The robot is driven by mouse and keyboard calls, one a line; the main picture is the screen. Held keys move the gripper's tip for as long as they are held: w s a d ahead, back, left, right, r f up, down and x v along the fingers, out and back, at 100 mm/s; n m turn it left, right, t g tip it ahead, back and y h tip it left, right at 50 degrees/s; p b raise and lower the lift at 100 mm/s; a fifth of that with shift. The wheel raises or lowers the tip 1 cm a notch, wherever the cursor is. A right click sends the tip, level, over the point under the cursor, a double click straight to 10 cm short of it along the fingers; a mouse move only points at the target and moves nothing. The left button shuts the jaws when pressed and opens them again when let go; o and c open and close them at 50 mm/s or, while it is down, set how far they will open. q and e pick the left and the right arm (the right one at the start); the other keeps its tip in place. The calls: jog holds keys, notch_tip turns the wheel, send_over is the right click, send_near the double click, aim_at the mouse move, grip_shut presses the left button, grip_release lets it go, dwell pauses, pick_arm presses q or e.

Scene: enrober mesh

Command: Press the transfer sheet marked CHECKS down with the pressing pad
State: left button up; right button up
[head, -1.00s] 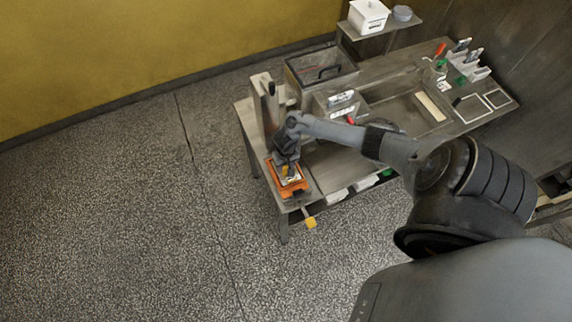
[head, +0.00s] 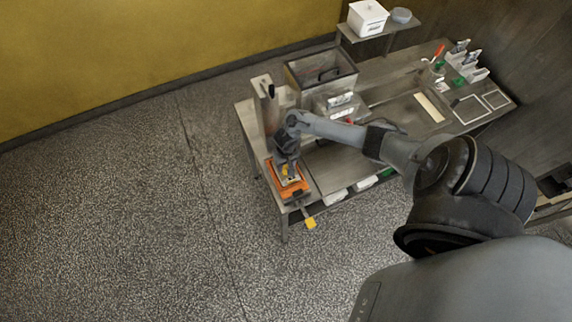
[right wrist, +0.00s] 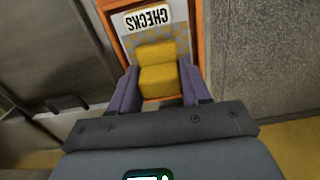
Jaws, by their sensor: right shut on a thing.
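The transfer sheet (right wrist: 133,44) marked CHECKS lies inside an orange frame (right wrist: 197,40) in the right wrist view, its label upside down. In the head view the orange frame (head: 301,191) sits at the table's front left corner. My right gripper (right wrist: 158,88) is shut on a yellow block-like thing, the pressing pad (right wrist: 157,68), which covers the middle of the sheet. I cannot tell whether the pad touches the sheet. In the head view my right gripper (head: 287,168) points down over the frame. My left gripper is not in view.
A metal post (head: 268,105) stands just behind the frame. An open metal bin (head: 320,72) stands farther back. A yellow knob (head: 310,223) sticks out below the table's front edge. A white tub (head: 367,17) stands on a raised shelf. Several small items lie at the right.

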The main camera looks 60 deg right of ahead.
jog(key=shift+r, duration=2.55)
